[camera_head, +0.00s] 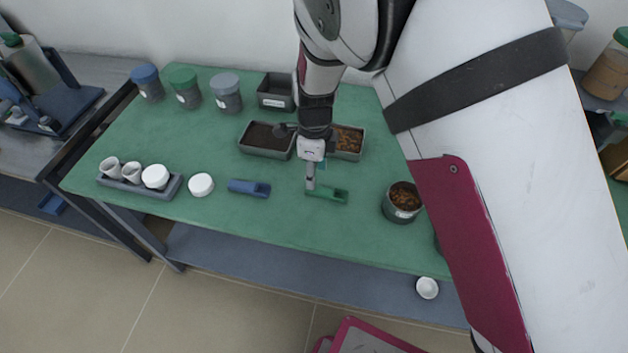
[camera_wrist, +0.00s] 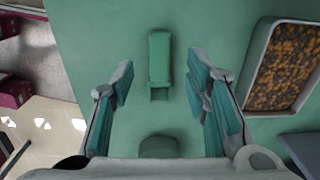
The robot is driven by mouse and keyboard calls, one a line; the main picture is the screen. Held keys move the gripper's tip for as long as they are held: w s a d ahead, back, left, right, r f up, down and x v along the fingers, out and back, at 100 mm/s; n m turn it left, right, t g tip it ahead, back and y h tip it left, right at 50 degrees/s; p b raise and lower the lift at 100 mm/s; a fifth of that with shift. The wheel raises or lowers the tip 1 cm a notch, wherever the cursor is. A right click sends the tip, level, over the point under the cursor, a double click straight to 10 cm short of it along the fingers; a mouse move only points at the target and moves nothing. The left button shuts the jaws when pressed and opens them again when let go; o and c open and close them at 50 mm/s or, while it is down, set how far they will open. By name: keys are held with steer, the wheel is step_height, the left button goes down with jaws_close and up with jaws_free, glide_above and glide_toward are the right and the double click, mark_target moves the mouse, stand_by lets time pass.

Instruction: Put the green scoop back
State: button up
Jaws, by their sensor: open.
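The green scoop (camera_head: 330,195) lies on the green table top, near the middle of the table's front half. In the wrist view the scoop (camera_wrist: 159,60) lies lengthwise between the two fingers, with clear space on both sides. My gripper (camera_head: 311,184) hangs over the scoop's left end in the head view. In the wrist view my gripper (camera_wrist: 160,75) is open, its teal pads apart and holding nothing. The exact height gap to the scoop cannot be told.
A blue scoop (camera_head: 249,188) and a white lid (camera_head: 201,185) lie left. A brown-pellet tray (camera_head: 349,156) and a dark-filled tray (camera_head: 241,148) stand behind. A round pellet tub (camera_head: 389,208) stands right. A rack (camera_head: 170,188) holds white crucibles. Lidded jars (camera_head: 188,96) line the back.

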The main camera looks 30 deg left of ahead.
step_height(320, 180, up, 6)
steer(key=shift+r, duration=0.1)
steer(key=d+r+n+t+y, duration=0.2)
steer(key=d+r+n, duration=0.5)
steer(key=d+r, duration=1.55)
steer(key=s+d+r+n+t+h, duration=0.2)
steer(key=s+d+n, duration=0.6)
steer(key=s+d, duration=0.7)
steer(key=d+r+t, duration=0.1)
steer(key=d, duration=0.2)
steer(key=shift+d, duration=0.3)
